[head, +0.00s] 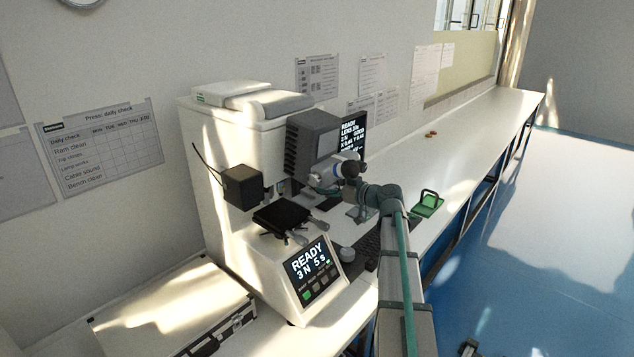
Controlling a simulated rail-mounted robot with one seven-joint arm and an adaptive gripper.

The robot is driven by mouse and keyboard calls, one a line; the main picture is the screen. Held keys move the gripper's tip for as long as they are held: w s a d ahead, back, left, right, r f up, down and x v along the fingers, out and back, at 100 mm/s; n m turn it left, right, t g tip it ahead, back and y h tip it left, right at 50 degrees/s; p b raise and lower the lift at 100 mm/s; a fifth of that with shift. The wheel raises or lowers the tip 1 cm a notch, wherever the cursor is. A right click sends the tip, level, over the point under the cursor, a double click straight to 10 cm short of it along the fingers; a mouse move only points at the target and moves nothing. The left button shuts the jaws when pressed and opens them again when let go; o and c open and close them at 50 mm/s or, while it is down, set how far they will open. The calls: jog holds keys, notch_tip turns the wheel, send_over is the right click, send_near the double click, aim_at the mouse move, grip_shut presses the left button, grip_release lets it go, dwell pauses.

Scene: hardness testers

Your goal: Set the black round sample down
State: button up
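A white hardness tester (222,150) stands on the bench, with a black stage (282,216) at its front and a lit panel (307,262) reading "READY 3 N 5 s". My arm reaches up from the bottom and bends left at a teal joint, toward the tester's right side. My gripper seems to be at the far end, beside the tester head and right of the stage; it is small and mostly hidden by my wrist, so its fingers cannot be made out. I cannot make out the black round sample in this view.
A monitor (353,132) stands behind the tester. A dark keyboard (367,255) and a green block with a handle (428,204) lie to the right. Small orange pieces (431,134) lie farther along the bench. A case (165,312) is at lower left. The far bench is mostly clear.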

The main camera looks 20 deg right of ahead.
jog(key=x, duration=0.1)
jog(key=p+x, duration=0.1)
jog(key=x, duration=0.1)
jog(key=shift+w+a+r, duration=0.1)
jog(key=shift+w+r, duration=0.1)
jog(key=shift+w, duration=0.1)
grip_shut()
jog(key=shift+r, duration=0.15)
